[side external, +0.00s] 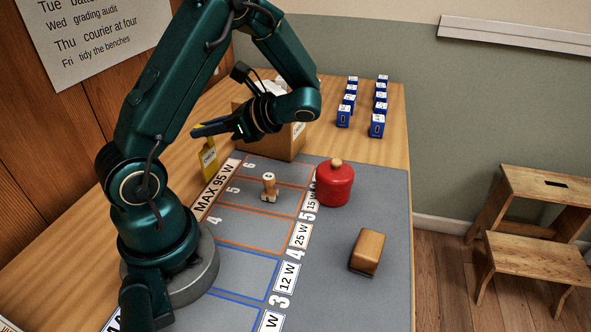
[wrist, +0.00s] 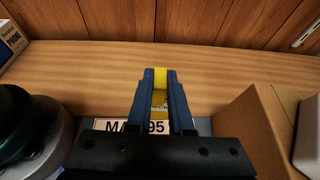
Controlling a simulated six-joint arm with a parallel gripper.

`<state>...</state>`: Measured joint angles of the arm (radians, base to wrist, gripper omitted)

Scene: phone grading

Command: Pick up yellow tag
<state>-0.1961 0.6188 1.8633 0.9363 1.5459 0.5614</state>
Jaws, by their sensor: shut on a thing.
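The yellow tag (side external: 209,160) hangs upright below my gripper (side external: 203,131) in the side view, near the far left corner of the grey mat. It has a white label with dark print. My gripper is shut on its upper end. In the wrist view the tag (wrist: 160,78) shows as a yellow strip between the two dark blue fingers (wrist: 159,95). I cannot tell whether its lower edge touches the table.
A cardboard box (side external: 286,140) stands just right of my gripper. On the grey mat (side external: 385,215) are a wooden stamp (side external: 269,187), a red pot (side external: 335,186) and a wooden block (side external: 367,251). Several blue boxes (side external: 377,125) stand in rows behind. A wooden step stool (side external: 540,225) is on the floor.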

